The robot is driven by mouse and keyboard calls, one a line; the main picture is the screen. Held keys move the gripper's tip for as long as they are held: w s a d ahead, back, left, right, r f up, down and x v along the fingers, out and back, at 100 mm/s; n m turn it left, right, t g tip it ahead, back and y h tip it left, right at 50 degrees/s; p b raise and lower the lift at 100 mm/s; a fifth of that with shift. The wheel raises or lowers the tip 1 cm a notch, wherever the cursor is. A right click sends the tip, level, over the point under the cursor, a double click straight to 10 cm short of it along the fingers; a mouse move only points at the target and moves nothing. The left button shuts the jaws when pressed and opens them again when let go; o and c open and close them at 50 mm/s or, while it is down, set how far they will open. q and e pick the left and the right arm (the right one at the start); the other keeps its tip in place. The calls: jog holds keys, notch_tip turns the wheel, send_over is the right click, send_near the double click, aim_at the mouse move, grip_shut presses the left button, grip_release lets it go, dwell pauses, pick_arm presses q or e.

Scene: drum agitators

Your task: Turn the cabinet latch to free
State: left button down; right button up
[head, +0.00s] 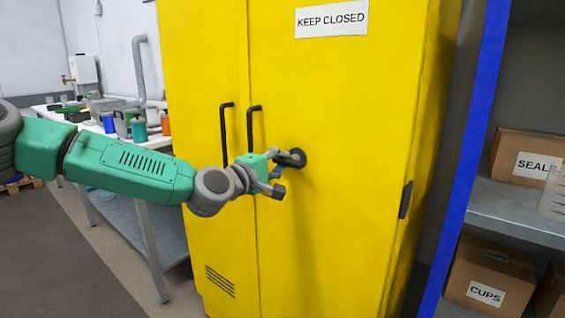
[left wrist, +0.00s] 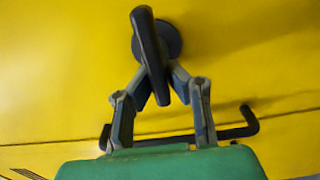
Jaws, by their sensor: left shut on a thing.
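The yellow cabinet (head: 345,100) stands shut in the middle of the head view, with a "KEEP CLOSED" sign. Its dark latch (head: 298,157) is on the right door, to the right of the two handles. In the left wrist view the latch (left wrist: 150,40) is a dark bar on a round base, slightly tilted from the picture's vertical. My left gripper (head: 284,174) is at the latch; in the left wrist view its two fingers (left wrist: 162,85) close on the bar's near end from both sides. My right gripper is in neither view.
Two black door handles (head: 224,135) (head: 250,128) stand out close to my left wrist. A workbench (head: 150,215) with bottles and tools is at the left. A blue-framed shelf (head: 475,150) with cardboard boxes (head: 515,155) is at the right.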

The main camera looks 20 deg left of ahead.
pick_arm(q)
jog(key=c, duration=1.6)
grip_release()
jog(key=shift+a+f, duration=0.15)
jog(key=shift+f, duration=0.1)
jog(key=shift+o, duration=0.2)
jog(key=shift+a, duration=0.15)
jog(key=shift+s+r, duration=0.1)
jog(key=v, duration=1.1)
jog(key=shift+s+a, duration=0.2)
jog(key=shift+s, duration=0.1)
